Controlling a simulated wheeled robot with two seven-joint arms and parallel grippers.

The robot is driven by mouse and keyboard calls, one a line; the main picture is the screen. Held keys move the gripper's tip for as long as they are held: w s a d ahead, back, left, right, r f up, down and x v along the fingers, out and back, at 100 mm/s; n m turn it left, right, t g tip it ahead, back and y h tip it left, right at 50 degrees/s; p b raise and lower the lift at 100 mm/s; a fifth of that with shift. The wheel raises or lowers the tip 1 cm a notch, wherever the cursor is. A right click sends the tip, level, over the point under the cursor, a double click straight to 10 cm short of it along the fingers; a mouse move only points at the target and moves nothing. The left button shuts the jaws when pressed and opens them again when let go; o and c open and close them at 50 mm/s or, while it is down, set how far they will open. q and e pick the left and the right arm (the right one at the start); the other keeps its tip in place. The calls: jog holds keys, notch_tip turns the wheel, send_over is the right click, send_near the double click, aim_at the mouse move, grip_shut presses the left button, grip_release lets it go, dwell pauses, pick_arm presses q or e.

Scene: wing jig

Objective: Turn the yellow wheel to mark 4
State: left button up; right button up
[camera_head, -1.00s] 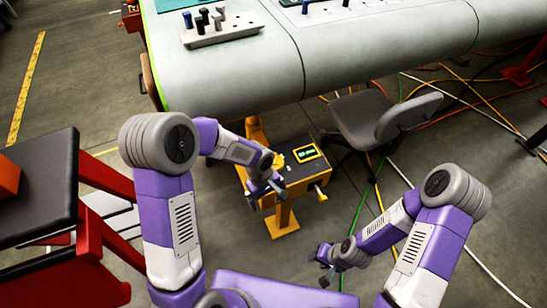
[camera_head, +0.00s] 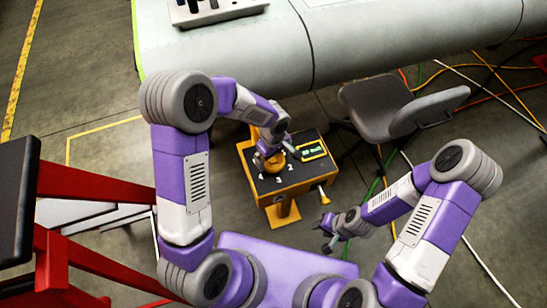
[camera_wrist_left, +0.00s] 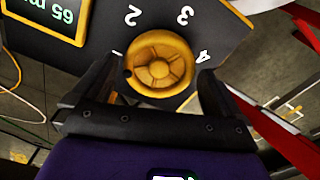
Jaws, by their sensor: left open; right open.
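The yellow wheel (camera_head: 275,163) sits on the dark top of a yellow box (camera_head: 290,185). The wrist view shows the wheel (camera_wrist_left: 160,62) from above, with spokes and a black dot on its rim beside mark 1. Marks 2 and 3 lie along the panel, and mark 4 (camera_wrist_left: 203,57) is on the wheel's other side. My left gripper (camera_wrist_left: 155,90) is open, its fingers on either side of the wheel; I cannot tell whether they touch it. In the head view it partly hides the wheel. My right gripper (camera_head: 327,233) is open and empty, right of the box.
A lit green display (camera_head: 313,150) is on the box top beside the wheel. A lever (camera_head: 323,195) sticks out of the box's right side. A grey chair (camera_head: 395,110) stands behind right, and a large grey wing (camera_head: 400,35) spans the back. Red frames stand at left.

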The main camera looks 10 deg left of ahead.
pick_arm(q)
jog(key=shift+f, duration=0.55)
jog(key=shift+c, duration=0.2)
jog(key=c, duration=0.7)
jog(key=shift+c, duration=0.2)
jog(key=shift+m, duration=0.3)
